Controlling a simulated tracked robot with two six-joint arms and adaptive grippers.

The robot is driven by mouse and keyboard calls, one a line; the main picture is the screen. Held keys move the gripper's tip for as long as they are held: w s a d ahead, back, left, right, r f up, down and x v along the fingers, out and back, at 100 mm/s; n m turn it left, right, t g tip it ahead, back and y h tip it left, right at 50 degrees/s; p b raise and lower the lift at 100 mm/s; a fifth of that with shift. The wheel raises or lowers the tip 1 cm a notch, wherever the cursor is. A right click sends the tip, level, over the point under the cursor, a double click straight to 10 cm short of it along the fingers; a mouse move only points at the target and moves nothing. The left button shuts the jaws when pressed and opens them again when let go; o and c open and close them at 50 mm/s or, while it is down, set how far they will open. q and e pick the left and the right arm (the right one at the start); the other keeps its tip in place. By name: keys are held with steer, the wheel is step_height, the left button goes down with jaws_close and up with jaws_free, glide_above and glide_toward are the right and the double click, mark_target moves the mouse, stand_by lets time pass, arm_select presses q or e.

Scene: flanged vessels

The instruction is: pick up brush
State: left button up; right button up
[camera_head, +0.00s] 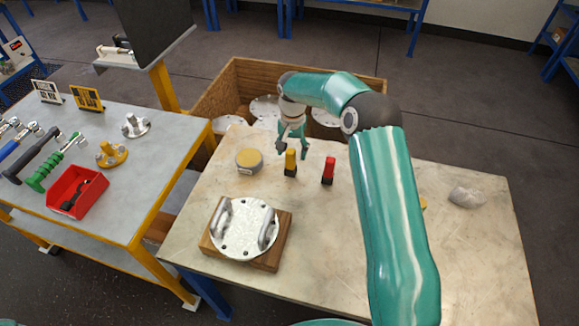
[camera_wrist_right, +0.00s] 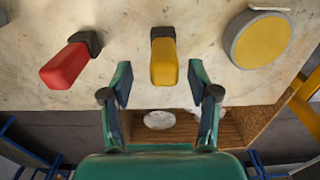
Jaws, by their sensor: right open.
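Two upright tools stand on the pale table (camera_head: 330,240), one with a yellow handle (camera_head: 290,158) and one with a red handle (camera_head: 328,168). Both have dark lower ends, and I cannot tell for sure which is the brush. My right gripper (camera_head: 291,149) is open and empty, just behind and above the yellow-handled tool. In the right wrist view the yellow handle (camera_wrist_right: 163,62) shows slightly ahead of the gap between the open fingertips (camera_wrist_right: 160,78), with no contact visible. The red handle (camera_wrist_right: 66,66) is off to the left there. My left gripper is out of view.
A round grey tin with a yellow top (camera_head: 249,160) is left of the yellow-handled tool. A metal flange cover with two handles (camera_head: 244,228) lies on a wooden board in front. A wooden crate (camera_head: 215,92) stands behind the table.

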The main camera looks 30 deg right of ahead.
mark_target(291, 160)
steer(key=f, duration=0.1)
steer(key=f+b, duration=0.1)
steer(key=f, duration=0.1)
steer(key=f+b, duration=0.1)
steer(key=f, duration=0.1)
steer(key=shift+w+a+f, duration=0.1)
steer(key=shift+w+f, duration=0.05)
steer(key=shift+w, duration=0.1)
jaws_close()
